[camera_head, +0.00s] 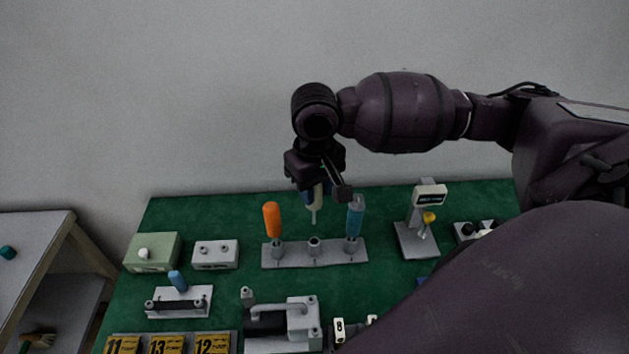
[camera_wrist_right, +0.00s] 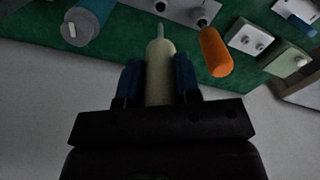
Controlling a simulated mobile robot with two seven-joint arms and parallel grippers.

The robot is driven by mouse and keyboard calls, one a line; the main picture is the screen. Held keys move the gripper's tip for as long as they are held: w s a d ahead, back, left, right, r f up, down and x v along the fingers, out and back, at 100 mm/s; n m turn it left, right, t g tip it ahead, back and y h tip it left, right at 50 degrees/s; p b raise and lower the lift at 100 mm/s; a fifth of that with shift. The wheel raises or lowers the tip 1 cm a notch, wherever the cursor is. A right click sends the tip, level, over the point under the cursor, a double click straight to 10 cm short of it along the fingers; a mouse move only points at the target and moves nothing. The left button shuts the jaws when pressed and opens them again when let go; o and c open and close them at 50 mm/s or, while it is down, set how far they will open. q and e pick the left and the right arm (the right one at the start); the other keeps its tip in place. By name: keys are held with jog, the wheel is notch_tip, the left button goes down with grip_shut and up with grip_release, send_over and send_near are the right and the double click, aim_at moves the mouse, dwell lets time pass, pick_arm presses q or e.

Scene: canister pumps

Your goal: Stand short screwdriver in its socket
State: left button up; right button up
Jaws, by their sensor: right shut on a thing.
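My right gripper (camera_head: 318,186) is shut on the short screwdriver (camera_head: 313,205), which has a cream handle and a thin grey shaft. The screwdriver hangs roughly upright, tip down, above the middle socket (camera_head: 314,245) of the grey socket rack (camera_head: 335,254), with a gap between tip and socket. In the right wrist view, the cream handle (camera_wrist_right: 159,70) sits between the two blue fingers and the shaft points towards the rack. An orange-handled screwdriver (camera_head: 271,220) stands in the left socket and a blue-handled one (camera_head: 355,216) in the right socket. My left gripper is not in view.
The rack stands on a green mat (camera_head: 190,222). A pale green box (camera_head: 152,252) and a grey box (camera_head: 215,254) are left of it. A grey stand with a display (camera_head: 429,195) is to the right. A grey fixture with a handle (camera_head: 285,322) is in front.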

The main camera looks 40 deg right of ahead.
jog(key=shift+s+a, duration=0.1)
jog(key=shift+r+p, duration=0.15)
jog(key=shift+p, duration=0.65)
jog(key=b, duration=0.1)
send_over(314, 247)
jog(key=shift+f, duration=5)
jog(key=shift+w+d+f, duration=0.3)
jog(key=shift+w+d, duration=0.05)
jog(key=shift+d, duration=0.1)
jog(key=shift+f, duration=0.35)
jog(key=o, duration=1.1)
jog(key=shift+c, duration=0.2)
